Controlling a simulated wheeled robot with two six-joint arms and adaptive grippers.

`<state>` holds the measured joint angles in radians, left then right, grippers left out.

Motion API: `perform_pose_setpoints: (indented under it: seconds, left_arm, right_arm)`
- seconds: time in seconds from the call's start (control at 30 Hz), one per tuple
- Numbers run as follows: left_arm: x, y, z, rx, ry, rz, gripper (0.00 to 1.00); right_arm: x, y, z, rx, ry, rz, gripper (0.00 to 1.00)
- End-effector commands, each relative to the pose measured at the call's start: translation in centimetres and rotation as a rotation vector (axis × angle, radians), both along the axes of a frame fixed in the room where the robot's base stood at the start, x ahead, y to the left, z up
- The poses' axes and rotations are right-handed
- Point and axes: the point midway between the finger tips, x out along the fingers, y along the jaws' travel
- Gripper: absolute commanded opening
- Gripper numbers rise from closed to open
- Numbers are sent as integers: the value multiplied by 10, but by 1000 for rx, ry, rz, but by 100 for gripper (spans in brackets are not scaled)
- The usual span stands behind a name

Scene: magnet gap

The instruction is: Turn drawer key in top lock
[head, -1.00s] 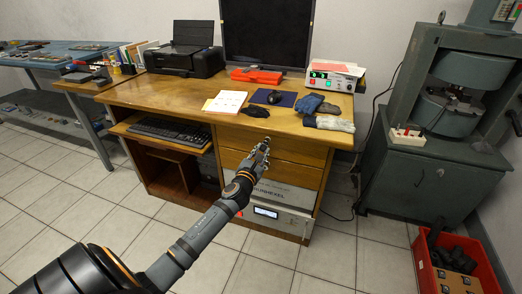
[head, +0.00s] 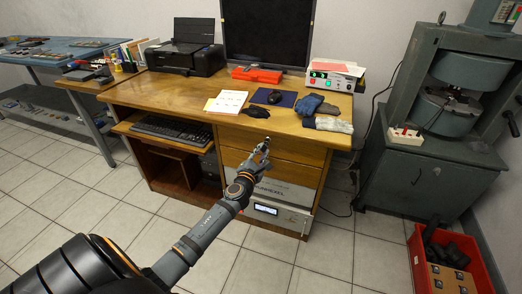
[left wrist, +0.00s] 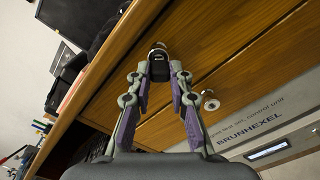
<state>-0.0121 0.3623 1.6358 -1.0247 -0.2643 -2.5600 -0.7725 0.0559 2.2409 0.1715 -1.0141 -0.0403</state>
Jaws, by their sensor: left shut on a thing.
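My left gripper (head: 263,152) reaches the front of the desk's top drawer (head: 238,136). In the left wrist view its fingertips (left wrist: 159,75) are closed on the dark head of a key (left wrist: 159,70). A brass-coloured round piece, apparently the top lock (left wrist: 158,47), shows just beyond the key head on the wooden front. The key points at it and seems to meet it; how deep the shaft sits is hidden. A second round lock (left wrist: 209,101) shows on the lower drawer front (left wrist: 190,120), to the right of the fingers. My right gripper is not in view.
Below the drawers are a grey BRUNHEXEL panel (head: 285,194) and a white unit with a display (head: 278,216). The floor before the desk is clear.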

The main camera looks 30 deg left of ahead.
Motion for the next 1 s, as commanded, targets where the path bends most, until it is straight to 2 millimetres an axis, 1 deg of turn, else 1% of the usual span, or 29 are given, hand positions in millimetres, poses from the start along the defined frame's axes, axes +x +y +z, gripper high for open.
perform_pose_setpoints:
  seconds: [0.03,0.2,0.5,0.57,0.7,0.8,1.0]
  left_arm:
    - [0,-1,2,28,8,-4,0]
    - [0,-1,0,96,23,-4,0]
    - [0,-2,0,112,27,-6,0]
    - [0,-2,2,147,35,-6,0]
    - [0,-2,2,271,66,-6,0]
    - [0,-2,1,346,84,-7,0]
    - [0,-2,-1,391,94,-7,0]
  right_arm:
    - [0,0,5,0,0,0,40]
    - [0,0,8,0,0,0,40]
    - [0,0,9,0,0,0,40]
    - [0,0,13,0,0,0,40]
    - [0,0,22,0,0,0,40]
    - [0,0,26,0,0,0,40]
    - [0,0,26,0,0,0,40]
